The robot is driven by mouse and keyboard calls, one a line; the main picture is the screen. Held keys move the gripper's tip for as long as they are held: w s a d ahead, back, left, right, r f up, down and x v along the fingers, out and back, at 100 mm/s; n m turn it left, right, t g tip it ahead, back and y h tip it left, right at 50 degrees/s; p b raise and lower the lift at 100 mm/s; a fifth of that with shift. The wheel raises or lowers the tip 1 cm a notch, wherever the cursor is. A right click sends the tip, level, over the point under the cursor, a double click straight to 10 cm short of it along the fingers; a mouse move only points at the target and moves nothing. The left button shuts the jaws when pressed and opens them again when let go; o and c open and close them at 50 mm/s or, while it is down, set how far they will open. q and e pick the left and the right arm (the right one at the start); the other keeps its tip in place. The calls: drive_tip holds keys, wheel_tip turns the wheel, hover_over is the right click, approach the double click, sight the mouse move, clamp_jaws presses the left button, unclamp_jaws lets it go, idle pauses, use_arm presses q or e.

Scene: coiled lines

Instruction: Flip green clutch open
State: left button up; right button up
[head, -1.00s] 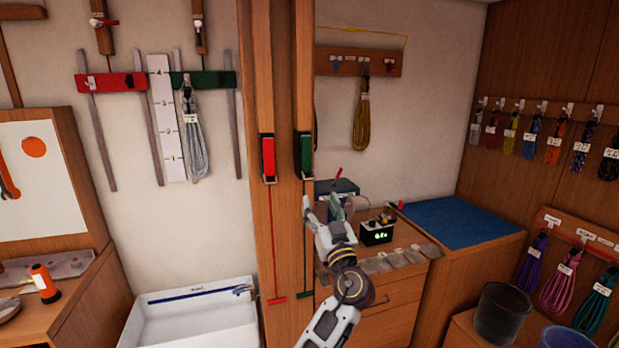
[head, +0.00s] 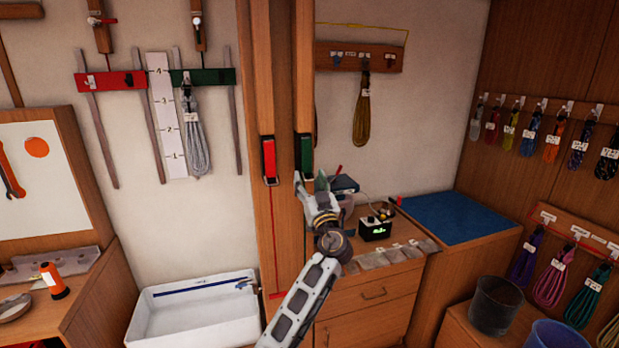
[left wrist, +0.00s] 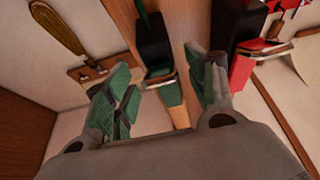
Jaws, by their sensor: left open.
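The green clutch (head: 304,146) is mounted on the wooden post, right of the red clutch (head: 268,160). A green line runs down the post from it. My left gripper (head: 316,183) is just below the green clutch and overlaps its lower end. In the left wrist view the green clutch (left wrist: 157,74) lies between the two open fingers (left wrist: 163,88), with gaps on both sides and no clear contact. The red clutch (left wrist: 243,66) is beyond the right finger there. I cannot tell how far the green lever is lifted. My right gripper is out of view.
A drawer cabinet (head: 372,308) with a small box with a green display (head: 375,230) stands right of the post. A white sink (head: 195,313) is at lower left. A tan coil (head: 362,115) hangs on the back wall.

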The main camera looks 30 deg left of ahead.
use_arm(q)
drive_tip(key=shift+w+a+r, duration=0.1)
drive_tip(key=shift+w+a, duration=0.1)
drive_tip(key=shift+a, duration=0.05)
clamp_jaws()
idle(0.4)
